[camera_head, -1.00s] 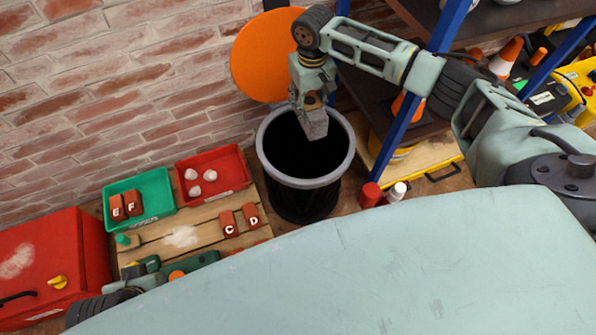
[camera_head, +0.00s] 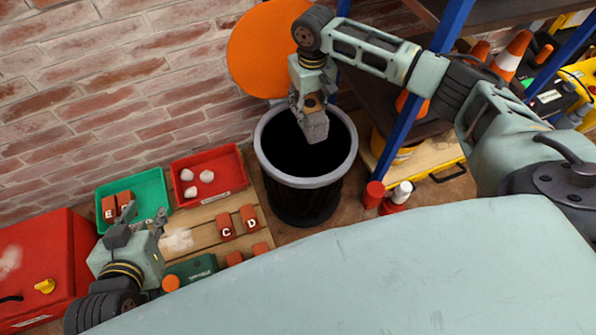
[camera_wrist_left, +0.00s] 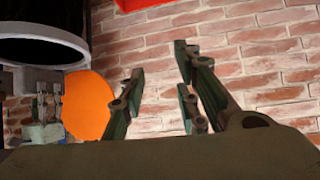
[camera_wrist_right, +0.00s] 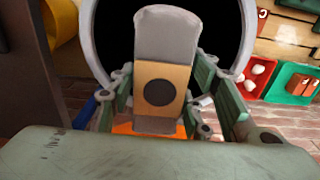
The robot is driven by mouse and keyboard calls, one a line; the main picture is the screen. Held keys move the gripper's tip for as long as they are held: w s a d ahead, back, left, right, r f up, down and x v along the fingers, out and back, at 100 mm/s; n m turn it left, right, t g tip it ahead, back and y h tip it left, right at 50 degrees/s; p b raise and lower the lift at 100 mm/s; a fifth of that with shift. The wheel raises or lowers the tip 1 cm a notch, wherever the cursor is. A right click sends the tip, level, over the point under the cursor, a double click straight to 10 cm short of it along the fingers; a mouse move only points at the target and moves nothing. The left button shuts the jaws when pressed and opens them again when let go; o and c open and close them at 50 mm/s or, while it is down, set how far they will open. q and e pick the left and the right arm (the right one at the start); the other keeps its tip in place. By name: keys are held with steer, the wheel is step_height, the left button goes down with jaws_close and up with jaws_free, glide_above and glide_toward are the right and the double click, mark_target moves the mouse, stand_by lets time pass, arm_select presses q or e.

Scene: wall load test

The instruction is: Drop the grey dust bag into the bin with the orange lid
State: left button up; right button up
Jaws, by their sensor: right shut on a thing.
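The grey dust bag (camera_head: 313,125) hangs from my right gripper (camera_head: 310,104), over the open mouth of the black bin with a grey rim (camera_head: 303,183). In the right wrist view the bag (camera_wrist_right: 167,40) shows a tan band with a dark round spot, and the right gripper (camera_wrist_right: 160,100) is shut on it. The bin's round orange lid (camera_head: 262,55) stands raised behind it against the wall. My left gripper (camera_head: 143,218) is open and empty near the green tray; its spread fingers also show in the left wrist view (camera_wrist_left: 158,88).
A green tray (camera_head: 150,186) and a red tray (camera_head: 226,190) with white lumps sit on a wooden pallet (camera_head: 202,216) with lettered red blocks. A red case (camera_head: 30,255) is at left. A blue-post shelf (camera_head: 398,135) stands right of the bin.

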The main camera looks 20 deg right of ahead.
steer(key=shift+f+b, duration=0.4)
steer(key=shift+b, duration=0.2)
arm_select(q)
steer(key=w+d+r+t+h, duration=0.1)
steer(key=w+d+r+t, duration=0.1)
steer(key=w+r+t, duration=0.2)
steer(key=shift+w+r, duration=0.15)
steer(key=shift+r, duration=1)
arm_select(e)
steer(key=o, duration=1.6)
steer(key=shift+o, duration=0.3)
steer(key=shift+f, duration=0.1)
step_height(320, 180, up, 12)
